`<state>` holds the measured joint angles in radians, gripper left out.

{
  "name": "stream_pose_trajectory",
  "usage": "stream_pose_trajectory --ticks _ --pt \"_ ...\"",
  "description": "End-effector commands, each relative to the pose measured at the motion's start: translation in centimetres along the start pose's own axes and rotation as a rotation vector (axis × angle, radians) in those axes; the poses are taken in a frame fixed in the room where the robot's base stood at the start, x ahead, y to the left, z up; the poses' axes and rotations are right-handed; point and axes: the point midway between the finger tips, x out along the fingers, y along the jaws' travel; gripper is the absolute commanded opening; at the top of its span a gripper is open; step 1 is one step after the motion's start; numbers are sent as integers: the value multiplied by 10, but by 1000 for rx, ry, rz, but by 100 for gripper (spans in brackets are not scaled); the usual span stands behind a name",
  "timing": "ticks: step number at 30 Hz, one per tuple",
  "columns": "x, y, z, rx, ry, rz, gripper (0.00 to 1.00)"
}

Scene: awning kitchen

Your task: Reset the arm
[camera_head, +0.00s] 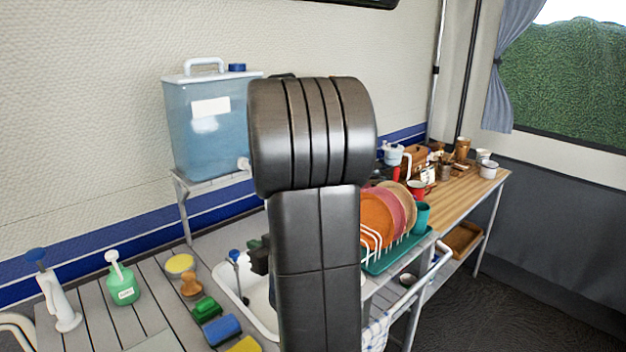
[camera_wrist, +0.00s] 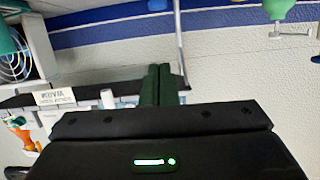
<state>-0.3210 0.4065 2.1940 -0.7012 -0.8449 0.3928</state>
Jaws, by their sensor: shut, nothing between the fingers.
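My gripper (camera_wrist: 160,70) shows in the wrist view with its two dark green fingers together and nothing between them. The fingers point toward the wall with the blue stripe and touch nothing that I can see. In the head view my dark arm stands upright in the middle of the picture. It hides part of the sink and counter behind it. A small dark part shows left of the arm above the sink, but the fingertips cannot be made out there.
A water tank (camera_head: 205,125) stands on a raised shelf at the back left. The counter holds a green pump bottle (camera_head: 122,280), a blue sponge (camera_head: 222,329) and a white sink (camera_head: 232,290). A dish rack (camera_head: 400,258) with plates and a wooden table (camera_head: 462,196) stand to the right.

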Motion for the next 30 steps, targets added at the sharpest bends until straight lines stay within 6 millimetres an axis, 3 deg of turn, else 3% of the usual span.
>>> stream_pose_trajectory --ticks 8,22,25,30 --pt "9 0 0 0 0 -2 0" --pt "88 -1 0 0 -1 -2 0" --pt "102 0 6 0 -1 -2 0" --pt "102 4 31 0 -5 -3 0"
